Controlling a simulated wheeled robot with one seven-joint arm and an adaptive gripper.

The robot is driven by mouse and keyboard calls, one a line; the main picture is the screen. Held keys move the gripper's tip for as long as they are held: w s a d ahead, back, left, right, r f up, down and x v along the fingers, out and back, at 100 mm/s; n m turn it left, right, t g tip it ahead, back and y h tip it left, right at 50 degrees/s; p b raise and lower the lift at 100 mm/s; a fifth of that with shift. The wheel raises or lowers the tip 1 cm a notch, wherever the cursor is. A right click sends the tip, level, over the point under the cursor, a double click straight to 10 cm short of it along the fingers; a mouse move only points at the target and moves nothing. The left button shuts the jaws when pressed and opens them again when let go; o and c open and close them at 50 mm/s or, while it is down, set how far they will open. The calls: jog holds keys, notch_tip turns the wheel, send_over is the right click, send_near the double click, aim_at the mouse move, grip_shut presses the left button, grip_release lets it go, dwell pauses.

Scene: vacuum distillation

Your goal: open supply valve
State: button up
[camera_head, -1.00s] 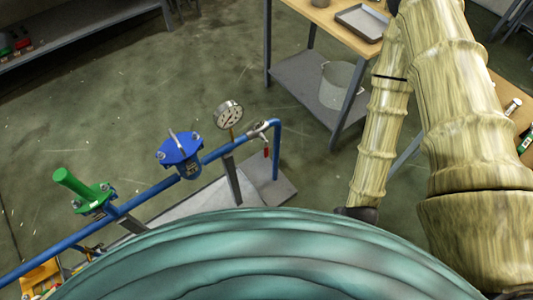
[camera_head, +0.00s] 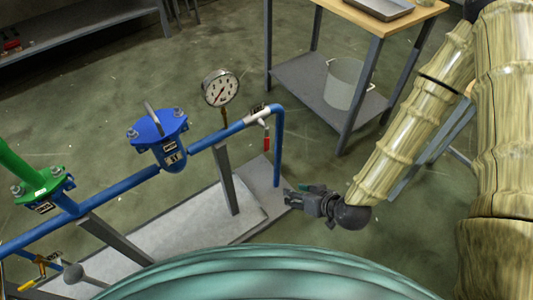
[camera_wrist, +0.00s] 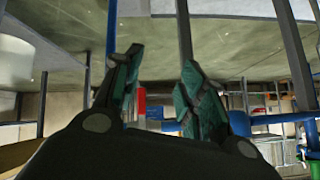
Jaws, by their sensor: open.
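A blue pipe (camera_head: 205,145) carries several fittings in the head view. Near its right end is a grey valve body (camera_head: 257,116) with a red handle (camera_head: 266,143) hanging down. Left of it are a blue fitting with a lever (camera_head: 158,130) and a green fitting (camera_head: 30,178). A valve with a yellow handle (camera_head: 28,284) shows at lower left. I cannot tell which is the supply valve. My gripper (camera_head: 290,198) is below and right of the red handle, apart from it. In the wrist view my gripper (camera_wrist: 165,85) is open, with a red piece (camera_wrist: 141,103) visible beyond and between its fingers.
A round pressure gauge (camera_head: 220,88) stands up from the pipe beside the red-handled valve. A grey support post (camera_head: 226,182) rises from the pale base plate (camera_head: 190,222). A wooden-topped table (camera_head: 385,18) with a clear container (camera_head: 346,84) on its lower shelf stands behind. Open floor lies between.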

aim_at(268, 143)
jog(key=w+a+n+t+y+b, duration=0.1)
jog(key=w+a+t+b, duration=0.1)
jog(key=w+b, duration=0.4)
jog(key=w+a+n+t+y+b, duration=0.1)
jog(key=w+a+t+y+b, duration=0.1)
jog(key=w+b, duration=0.5)
jog(key=w+a+n+t+y+b, duration=0.1)
jog(key=w+a+t+b, duration=0.2)
jog(key=b, duration=0.8)
jog(key=shift+w+a+r+y, duration=0.1)
jog(key=shift+w+a, duration=0.3)
jog(key=shift+w, duration=0.25)
jog(key=shift+w+a+r+y, duration=0.15)
jog(key=shift+w+a, duration=0.25)
jog(key=shift+w, duration=0.3)
jog(key=shift+w+a+r+y, duration=0.1)
jog(key=shift+w+a, duration=0.3)
jog(key=shift+w, duration=0.25)
grip_shut()
